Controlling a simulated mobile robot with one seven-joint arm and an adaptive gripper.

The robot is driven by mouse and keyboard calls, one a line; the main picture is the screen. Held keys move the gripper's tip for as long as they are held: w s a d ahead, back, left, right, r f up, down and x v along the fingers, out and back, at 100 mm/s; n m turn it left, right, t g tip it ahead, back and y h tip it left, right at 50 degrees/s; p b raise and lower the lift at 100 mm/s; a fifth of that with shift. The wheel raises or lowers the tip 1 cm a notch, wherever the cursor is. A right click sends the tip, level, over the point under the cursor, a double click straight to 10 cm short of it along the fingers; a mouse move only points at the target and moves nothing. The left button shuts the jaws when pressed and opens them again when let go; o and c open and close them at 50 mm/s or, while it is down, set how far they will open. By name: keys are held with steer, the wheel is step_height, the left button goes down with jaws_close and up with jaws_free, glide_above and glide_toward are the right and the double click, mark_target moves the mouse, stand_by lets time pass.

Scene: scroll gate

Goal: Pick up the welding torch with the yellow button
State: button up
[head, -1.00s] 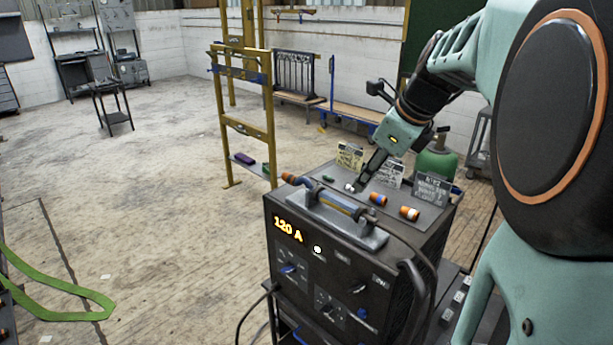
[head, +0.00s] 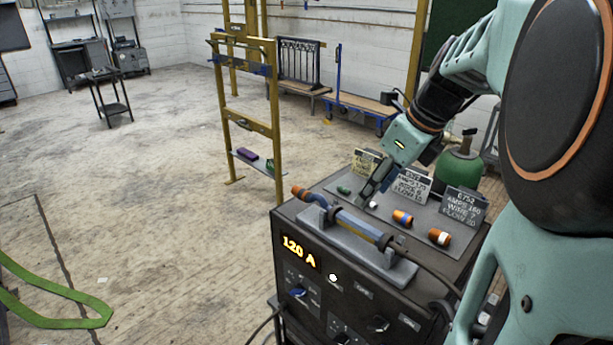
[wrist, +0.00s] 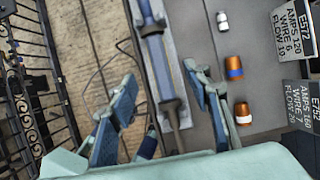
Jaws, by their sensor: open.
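The welding torch (head: 350,222) has a blue-grey handle and an orange-brown nozzle end. It lies in a grey cradle on top of the dark welding machine (head: 345,285). I cannot make out a yellow button on it. In the wrist view the torch (wrist: 156,62) runs lengthwise between my spread fingers, with its cable end towards the camera. My gripper (head: 370,190) is open and empty, pointing down behind the torch in the head view. In the wrist view my gripper (wrist: 160,85) has one finger on each side of the torch, apart from it; I cannot tell its height.
A blue-banded orange nozzle (head: 403,219), a white-banded one (head: 439,237), and white and green pieces lie beside the torch. Lettered cards (head: 412,186) stand behind them, near a green gas cylinder (head: 460,167). Yellow frame (head: 248,125) stands back left; left floor is mostly open.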

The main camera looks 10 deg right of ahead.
mark_target(356, 220)
steer(key=x, duration=0.9)
steer(key=shift+s+a+f, duration=0.15)
steer(key=shift+f, duration=0.25)
steer(key=shift+f, duration=0.25)
steer(key=shift+c, duration=0.5)
jaws_close()
